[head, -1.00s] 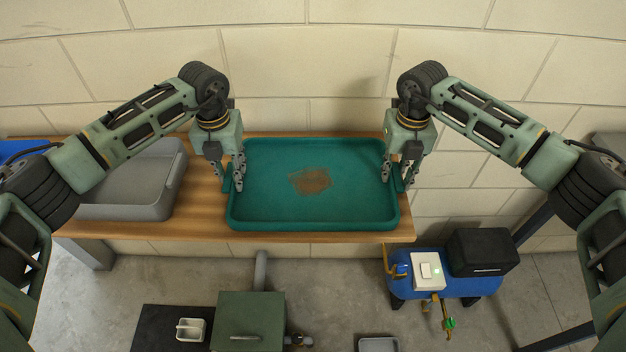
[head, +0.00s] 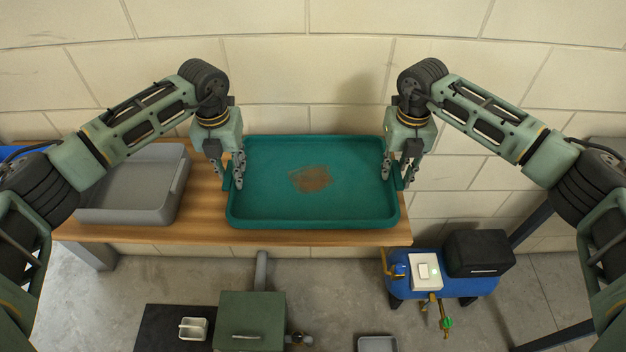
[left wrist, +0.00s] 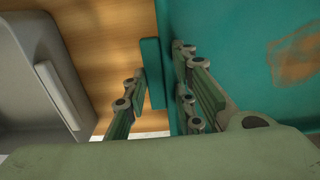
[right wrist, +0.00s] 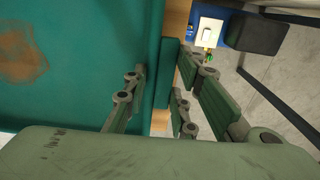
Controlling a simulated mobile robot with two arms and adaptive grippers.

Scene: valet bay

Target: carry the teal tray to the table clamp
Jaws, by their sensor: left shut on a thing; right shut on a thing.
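The teal tray (head: 270,205) is a shallow rectangular tray with a brown stain on its floor. It looks level, over the right part of the wooden table (head: 140,230); I cannot clearly see a gap beneath it. My left gripper (head: 238,182) is shut on its left handle (left wrist: 152,72). My right gripper (head: 387,178) is shut on its right handle (right wrist: 167,72). Both wrist views show fingers on each side of a handle. I cannot make out a table clamp for certain.
A grey bin (head: 125,214) stands on the table, left of the tray. A block wall (head: 300,85) is close behind. In front and below are a green box (head: 252,308), a blue unit (head: 405,288) with a black case (head: 479,252), and a small grey tray (head: 377,344).

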